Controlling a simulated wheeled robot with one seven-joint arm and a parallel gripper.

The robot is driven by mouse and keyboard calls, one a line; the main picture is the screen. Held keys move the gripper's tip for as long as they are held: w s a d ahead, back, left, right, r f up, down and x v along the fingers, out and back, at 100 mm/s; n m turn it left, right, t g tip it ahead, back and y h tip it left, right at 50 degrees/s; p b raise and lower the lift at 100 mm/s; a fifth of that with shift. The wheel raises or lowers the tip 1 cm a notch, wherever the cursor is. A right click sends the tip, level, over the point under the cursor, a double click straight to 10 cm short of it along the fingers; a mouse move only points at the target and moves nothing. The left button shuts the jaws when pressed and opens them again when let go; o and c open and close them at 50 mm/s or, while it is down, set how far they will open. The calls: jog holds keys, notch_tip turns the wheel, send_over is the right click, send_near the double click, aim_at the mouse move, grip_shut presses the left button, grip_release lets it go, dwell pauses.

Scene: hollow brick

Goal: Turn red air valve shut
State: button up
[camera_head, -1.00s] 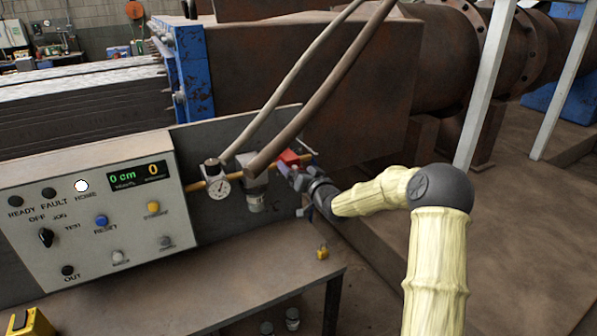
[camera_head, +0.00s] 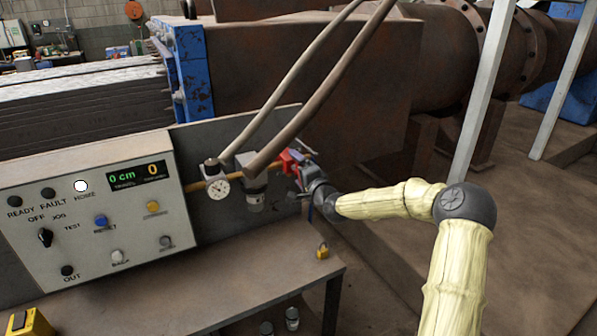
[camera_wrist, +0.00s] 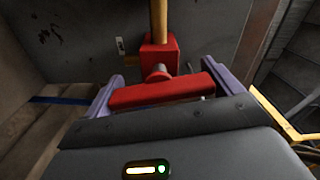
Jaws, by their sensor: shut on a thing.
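The red air valve (camera_head: 287,160) sits on the brass pipe, right of the pressure gauge (camera_head: 217,188). In the wrist view its red body (camera_wrist: 159,58) is on the pipe, and its red bar handle (camera_wrist: 160,91) lies crosswise, slightly tilted, in front of the body. My gripper (camera_head: 300,170) is at the valve from the right. In the wrist view my gripper (camera_wrist: 155,94) has its two purple fingers at the two ends of the handle, shut on it. The fingers hide the handle in the head view.
A control panel (camera_head: 95,215) with buttons and a "0 cm" display stands to the left. A bench (camera_head: 215,285) with a yellow padlock (camera_head: 322,251) lies below. Open floor (camera_head: 530,200) lies to the right.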

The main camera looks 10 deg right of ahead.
jog(key=shift+d+f+m, duration=0.1)
jog(key=shift+m, duration=1.1)
jog(key=o, duration=0.7)
jog(key=shift+s, duration=0.1)
jog(key=b+v, duration=0.2)
jog(key=v, duration=1.5)
